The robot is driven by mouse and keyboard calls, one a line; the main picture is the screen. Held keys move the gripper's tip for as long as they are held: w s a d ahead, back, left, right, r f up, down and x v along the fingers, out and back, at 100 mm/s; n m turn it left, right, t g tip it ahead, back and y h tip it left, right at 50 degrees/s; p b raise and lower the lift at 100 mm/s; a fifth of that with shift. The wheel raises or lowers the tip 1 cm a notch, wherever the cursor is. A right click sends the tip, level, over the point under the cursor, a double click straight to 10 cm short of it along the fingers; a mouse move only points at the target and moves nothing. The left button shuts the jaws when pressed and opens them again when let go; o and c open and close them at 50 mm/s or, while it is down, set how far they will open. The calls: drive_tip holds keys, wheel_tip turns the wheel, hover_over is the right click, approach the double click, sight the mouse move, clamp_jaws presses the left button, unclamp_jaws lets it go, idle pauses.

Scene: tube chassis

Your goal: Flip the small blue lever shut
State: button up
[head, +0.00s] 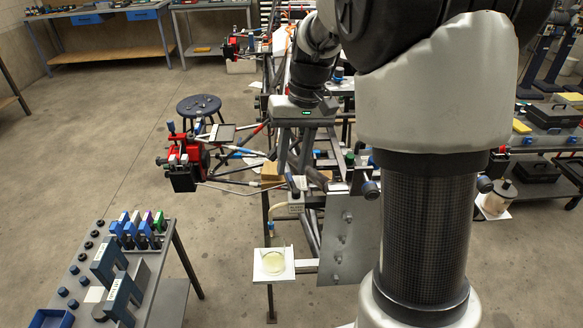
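A small dark-blue lever (292,186) stands up, tilted, at the near end of the tube chassis. It sits just above a small pale block with a label (297,208), beside a grey metal plate. My gripper (293,172) points down directly above the lever in the picture. Its two grey fingers show a gap between them, and nothing is visibly held. The fingertips are close to the lever's top, but I cannot tell whether they touch it. The lever's lower end is small and hard to make out.
A dish of pale yellow liquid (274,262) stands on a white platform below the block, near a blue-tipped hose (271,228). The grey plate (350,240) stands right of the lever. Chassis tubes and red clamps (185,155) spread left. A tool bench (152,262) is front left.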

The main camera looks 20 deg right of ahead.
drive_tip(key=shift+a+f, duration=0.1)
drive_tip(key=shift+f, duration=0.55)
clamp_jaws()
drive_tip(key=d+m+p, duration=0.1)
drive_tip(key=m, duration=0.1)
drive_tip(key=shift+s+d+m, duration=0.1)
drive_tip(key=shift+m, duration=0.2)
unclamp_jaws()
